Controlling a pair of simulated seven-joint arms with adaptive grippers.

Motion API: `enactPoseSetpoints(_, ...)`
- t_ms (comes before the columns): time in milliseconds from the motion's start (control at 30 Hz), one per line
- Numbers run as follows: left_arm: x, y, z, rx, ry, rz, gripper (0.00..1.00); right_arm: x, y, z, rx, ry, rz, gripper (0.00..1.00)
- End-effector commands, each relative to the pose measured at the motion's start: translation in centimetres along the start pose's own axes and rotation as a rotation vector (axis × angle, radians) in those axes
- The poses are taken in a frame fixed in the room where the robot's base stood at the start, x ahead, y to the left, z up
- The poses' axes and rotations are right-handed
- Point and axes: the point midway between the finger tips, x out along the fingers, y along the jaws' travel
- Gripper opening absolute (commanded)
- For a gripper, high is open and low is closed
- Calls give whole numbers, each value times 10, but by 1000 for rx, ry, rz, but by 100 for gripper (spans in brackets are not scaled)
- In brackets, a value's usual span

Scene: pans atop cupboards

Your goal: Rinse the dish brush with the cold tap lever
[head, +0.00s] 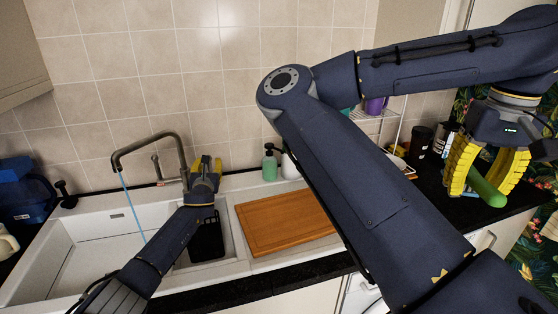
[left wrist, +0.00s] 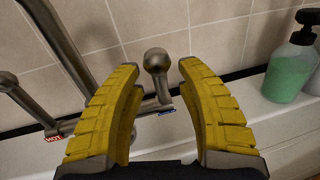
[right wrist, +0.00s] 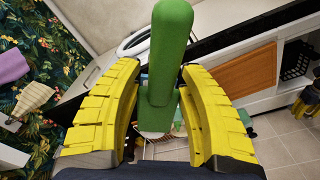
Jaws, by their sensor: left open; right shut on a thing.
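The metal tap (head: 150,145) stands behind the sink, and a thin blue water stream (head: 131,208) falls from its spout into the large basin (head: 85,262). My left gripper (head: 206,163) is open at the tap. In the left wrist view, the round-ended cold tap lever (left wrist: 157,63), by a blue label, is between and beyond its fingers; contact cannot be told. My right gripper (head: 490,172) is shut on a green handled object, apparently the dish brush (head: 486,190), held over the right counter. Its green handle also fills the middle of the right wrist view (right wrist: 168,60).
A wooden cutting board (head: 284,222) lies right of the small basin, which holds a black container (head: 207,240). A green soap bottle (head: 270,163) stands behind the board. My right arm crosses the middle and hides part of the counter. A black canister (head: 420,141) stands on the right counter.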

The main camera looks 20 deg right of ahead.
Motion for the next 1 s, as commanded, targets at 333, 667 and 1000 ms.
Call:
enactPoseSetpoints(333,7,0,0,1,4,-3,37,0,0,0,0,0,0,0)
enactPoseSetpoints(667,8,0,0,1,3,-3,38,0,0,0,0,0,0,0)
enactPoseSetpoints(1000,8,0,0,1,4,-3,0,0,0,0,0,0,0,0)
